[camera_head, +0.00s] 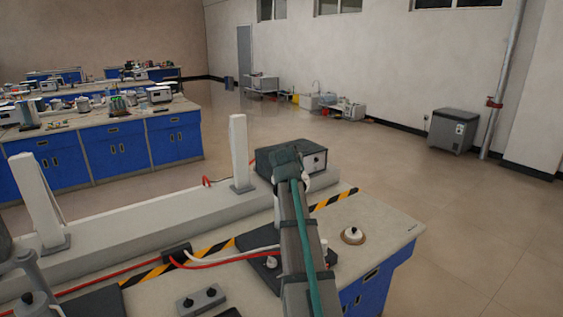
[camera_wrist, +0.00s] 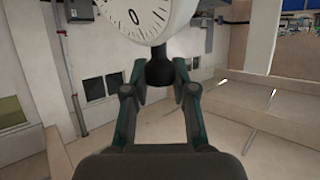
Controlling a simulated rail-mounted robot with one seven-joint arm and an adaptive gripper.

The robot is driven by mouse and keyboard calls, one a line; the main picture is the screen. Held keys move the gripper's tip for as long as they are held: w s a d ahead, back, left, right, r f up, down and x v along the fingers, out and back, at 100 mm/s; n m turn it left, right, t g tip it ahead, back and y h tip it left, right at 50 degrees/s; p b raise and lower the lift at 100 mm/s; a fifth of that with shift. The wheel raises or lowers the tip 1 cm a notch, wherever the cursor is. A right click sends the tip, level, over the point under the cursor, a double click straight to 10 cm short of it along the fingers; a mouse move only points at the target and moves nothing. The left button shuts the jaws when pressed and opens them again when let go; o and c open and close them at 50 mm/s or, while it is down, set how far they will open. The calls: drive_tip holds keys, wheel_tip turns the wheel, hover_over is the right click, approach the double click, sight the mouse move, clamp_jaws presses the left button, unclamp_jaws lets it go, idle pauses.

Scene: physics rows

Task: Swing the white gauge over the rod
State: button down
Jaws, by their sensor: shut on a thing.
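The white gauge (camera_wrist: 150,18) shows in the wrist view at the top, with a round dial, black marks and a "0". A dark rounded stem (camera_wrist: 160,72) hangs under its dial. My gripper (camera_wrist: 159,80) has its two fingers on either side of this stem and is shut on it. The top of the gauge is cut off by the picture edge. In the head view my arm reaches over the bench, and the gauge is hidden or too small to make out. I cannot tell which thing is the rod.
Two white upright posts (camera_head: 239,152) (camera_head: 38,205) stand on a long pale ledge (camera_head: 150,228). A dark box (camera_head: 312,160) sits just behind my arm's end. Red and white cables and black-yellow tape (camera_head: 165,270) cross the bench. A small white-topped round object (camera_head: 352,235) stands at right.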

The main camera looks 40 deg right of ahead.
idle(0.4)
drive_tip(key=c, duration=0.9)
unclamp_jaws()
drive_tip(key=shift+a, duration=0.1)
drive_tip(key=v, duration=1.2)
drive_tip(key=shift+w, duration=0.1)
